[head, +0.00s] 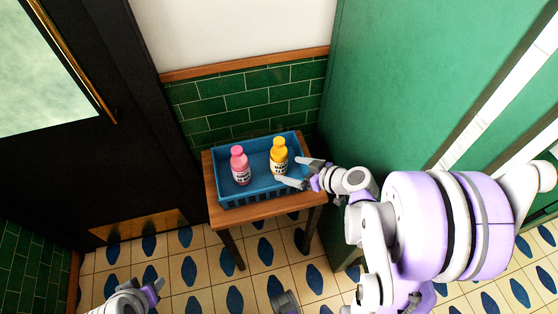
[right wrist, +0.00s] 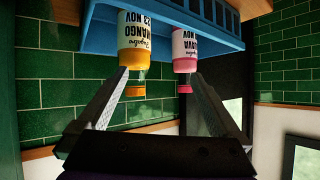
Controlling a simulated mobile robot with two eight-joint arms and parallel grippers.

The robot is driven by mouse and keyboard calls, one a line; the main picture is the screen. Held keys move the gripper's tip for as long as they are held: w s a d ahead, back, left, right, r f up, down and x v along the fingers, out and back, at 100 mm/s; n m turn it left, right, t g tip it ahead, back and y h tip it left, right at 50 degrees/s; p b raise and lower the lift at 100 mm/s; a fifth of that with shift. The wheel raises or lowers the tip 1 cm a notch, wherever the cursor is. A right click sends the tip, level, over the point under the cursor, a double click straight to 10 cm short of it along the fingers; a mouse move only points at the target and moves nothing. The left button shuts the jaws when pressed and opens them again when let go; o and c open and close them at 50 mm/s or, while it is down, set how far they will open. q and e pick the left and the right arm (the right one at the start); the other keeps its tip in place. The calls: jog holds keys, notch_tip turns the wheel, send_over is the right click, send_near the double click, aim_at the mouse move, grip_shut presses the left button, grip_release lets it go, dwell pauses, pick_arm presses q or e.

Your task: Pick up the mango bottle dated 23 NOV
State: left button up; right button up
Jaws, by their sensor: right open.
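The mango bottle (head: 279,157), with yellow-orange juice and cap and a white label, stands upright in a blue crate (head: 262,192). In the right wrist view, which is upside down, the mango bottle (right wrist: 134,36) has a label reading MANGO and 23 NOV. My right gripper (head: 294,171) is open and empty, at the crate's right side, its fingers pointing toward the mango bottle. In the right wrist view the bottle shows ahead of the fingers, nearer the left one. My left gripper (head: 152,291) is low at the bottom left, away from the crate; its opening is unclear.
A pink bottle (head: 239,167) stands left of the mango bottle in the crate; its label ends in AVA in the right wrist view (right wrist: 185,46). The crate sits on a small wooden table (head: 263,213). A green wall panel (head: 400,90) is close on the right.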

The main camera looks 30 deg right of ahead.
aim_at(285, 155)
jog(key=shift+n+t, duration=0.3)
jog(key=shift+t, duration=0.6)
jog(key=w, duration=0.1)
jog(key=w+d+f, duration=0.1)
jog(key=w, duration=0.1)
jog(key=w+d+f, duration=0.1)
jog(key=w, duration=0.1)
jog(key=shift+f, duration=0.15)
jog(key=shift+d+x, duration=0.15)
jog(key=shift+x, duration=1.25)
jog(key=shift+d+x, duration=0.15)
jog(key=shift+x, duration=1.2)
grip_shut()
